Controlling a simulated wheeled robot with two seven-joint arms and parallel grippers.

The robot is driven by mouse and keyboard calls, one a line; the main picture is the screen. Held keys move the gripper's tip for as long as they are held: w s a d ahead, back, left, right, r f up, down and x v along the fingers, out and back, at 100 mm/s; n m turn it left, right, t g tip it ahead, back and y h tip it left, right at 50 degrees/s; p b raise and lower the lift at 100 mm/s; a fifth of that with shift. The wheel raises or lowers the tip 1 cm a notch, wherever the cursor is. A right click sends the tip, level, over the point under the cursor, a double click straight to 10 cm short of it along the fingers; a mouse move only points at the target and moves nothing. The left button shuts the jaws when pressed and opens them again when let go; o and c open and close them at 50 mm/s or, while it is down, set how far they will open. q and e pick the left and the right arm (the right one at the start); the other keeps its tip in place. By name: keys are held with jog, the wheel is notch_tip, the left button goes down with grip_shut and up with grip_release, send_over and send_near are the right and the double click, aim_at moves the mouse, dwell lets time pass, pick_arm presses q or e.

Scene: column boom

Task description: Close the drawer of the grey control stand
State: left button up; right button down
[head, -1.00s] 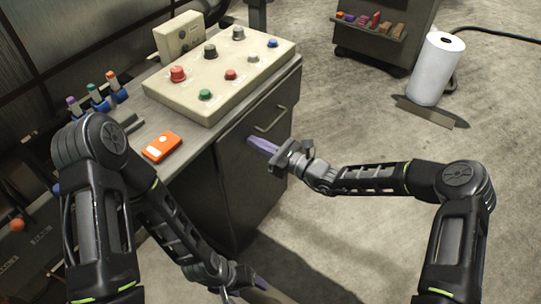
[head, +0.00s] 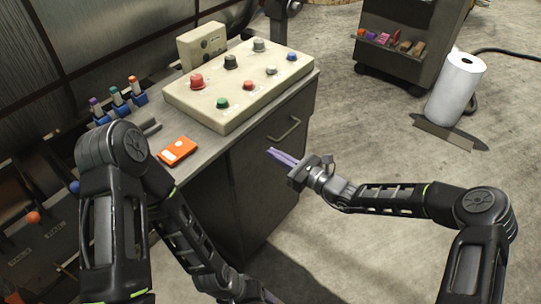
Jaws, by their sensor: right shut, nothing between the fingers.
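The grey control stand (head: 222,195) is left of centre, with a cream button panel on top. Its drawer (head: 296,116) is in the upper front face and has a bar handle (head: 286,130). The drawer front looks flush with the stand; I see no clear gap. My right gripper (head: 284,157) is shut and empty, its purple fingers pointing at the front face just below and left of the handle. I cannot tell whether they touch it. My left gripper (head: 262,297) is low at the bottom edge, mostly cut off, so its jaws cannot be judged.
An orange device (head: 177,151) lies on the stand top beside the button panel (head: 240,86). Blue holders with coloured tops (head: 119,103) stand at the left. A dark cabinet (head: 405,50) and a white roll (head: 455,90) are at the right. The floor right of the stand is clear.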

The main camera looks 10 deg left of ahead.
pick_arm(q)
jog(key=shift+s+d, duration=0.1)
jog(key=shift+s, duration=0.35)
pick_arm(e)
jog(key=v, duration=1.1)
jog(key=shift+s, duration=0.2)
jog(key=shift+f, duration=0.1)
jog(key=s+f+n+g+h, duration=0.5)
jog(key=s+f+n+g, duration=0.3)
jog(key=s+f, duration=0.8)
pick_arm(q)
notch_tip(320, 180, up, 5)
jog(key=p, duration=0.4)
jog(key=shift+f, duration=0.15)
pick_arm(e)
jog(key=s+d+n+h, duration=0.4)
jog(key=s+n+h, duration=0.2)
jog(key=s+n, duration=0.8)
jog(key=shift+s+f+n+g, duration=0.2)
jog(key=shift+f+n+g, duration=0.1)
jog(key=shift+f+g, duration=0.15)
